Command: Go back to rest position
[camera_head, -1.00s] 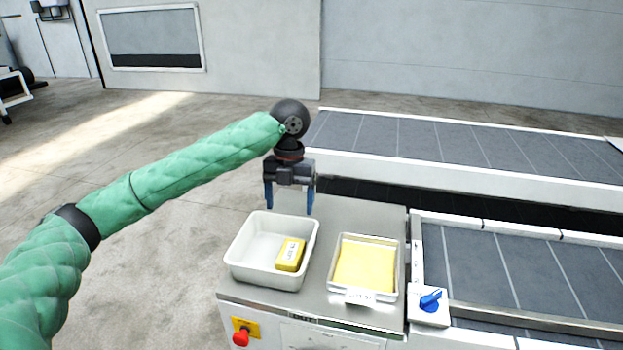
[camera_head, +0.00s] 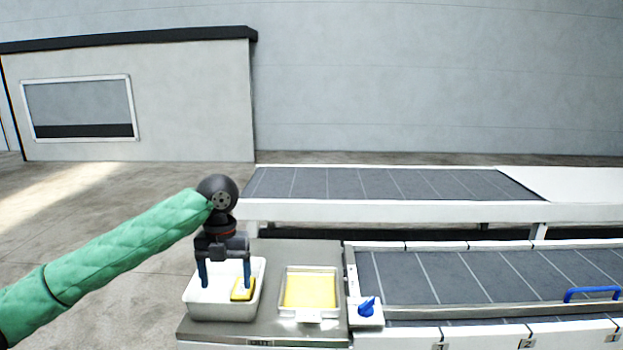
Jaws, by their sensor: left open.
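My left gripper (camera_head: 225,275) hangs pointing down in front of the white bin in the picture, at the end of my green-sleeved arm. Its two blue fingers are spread apart with nothing between them. Whether it is above the bin or behind it is hard to tell. The white bin (camera_head: 222,312) stands on the metal worktop and holds a yellow block (camera_head: 243,290). My right gripper is not in view.
A metal tray (camera_head: 318,313) with a yellow sheet (camera_head: 310,290) lies right of the bin. A blue knob (camera_head: 367,307) sits beside it. Grey conveyor belts (camera_head: 430,278) run right and behind. Open floor lies left.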

